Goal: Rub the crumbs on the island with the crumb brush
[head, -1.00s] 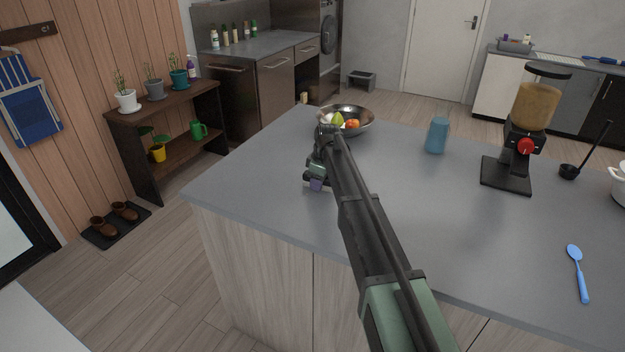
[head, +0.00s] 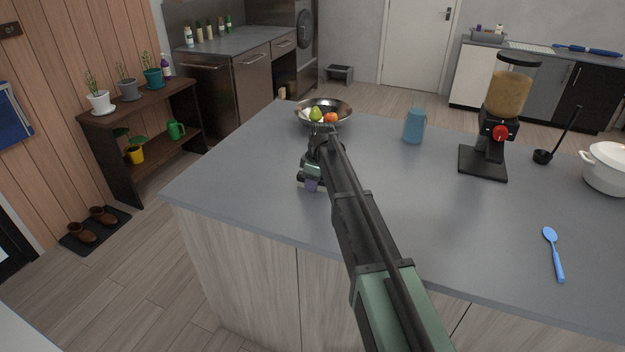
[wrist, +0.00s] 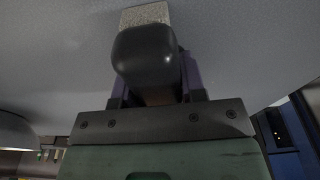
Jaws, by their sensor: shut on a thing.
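The crumb brush shows in the wrist view as a dark rounded handle end (wrist: 145,55) with a pale speckled block (wrist: 145,14) beyond it. My gripper (head: 312,184) is shut on it, with purple fingers on either side. In the head view my gripper is low over the near left part of the grey island (head: 240,170), in front of the fruit bowl. My own arm and gripper hide most of the brush there. I cannot tell whether the brush touches the top. I cannot make out any crumbs in either view.
A metal bowl (head: 344,112) with fruit stands behind my gripper. The island's left part is clear.

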